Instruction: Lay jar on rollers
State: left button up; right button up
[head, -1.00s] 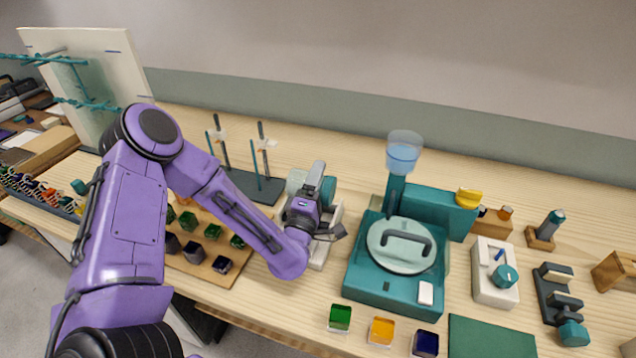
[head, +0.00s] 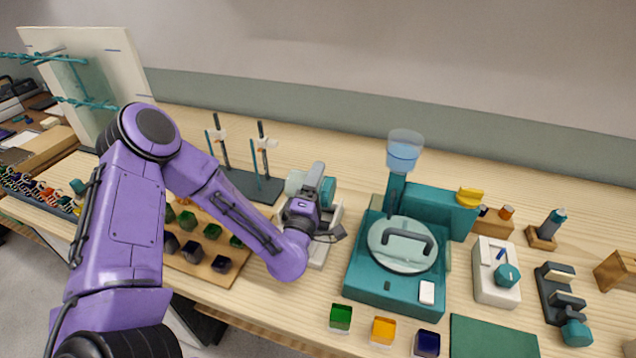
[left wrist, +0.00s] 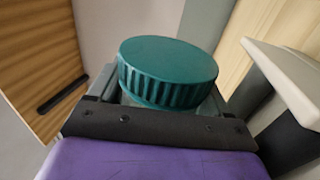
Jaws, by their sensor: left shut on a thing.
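The jar has a ribbed teal lid (left wrist: 165,72), which fills the middle of the left wrist view just beyond my gripper. In the head view the jar (head: 294,183) lies on its side, pale at one end, with its teal lid to the right. My left gripper (head: 312,190) is shut on the jar, mostly hiding it. The white roller unit (head: 331,226) is directly below and beside the gripper. Whether the jar touches the rollers cannot be told. My right gripper is not in view.
A dark stand base with upright rods (head: 255,186) is behind and left of my gripper. A teal machine with a round lid (head: 400,245) stands to the right. A wooden board with dark cubes (head: 222,264) lies left, and coloured cubes (head: 382,331) sit at the front.

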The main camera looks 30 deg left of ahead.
pick_arm(q)
jog(key=shift+f+b, duration=0.3)
jog(key=shift+f, duration=0.1)
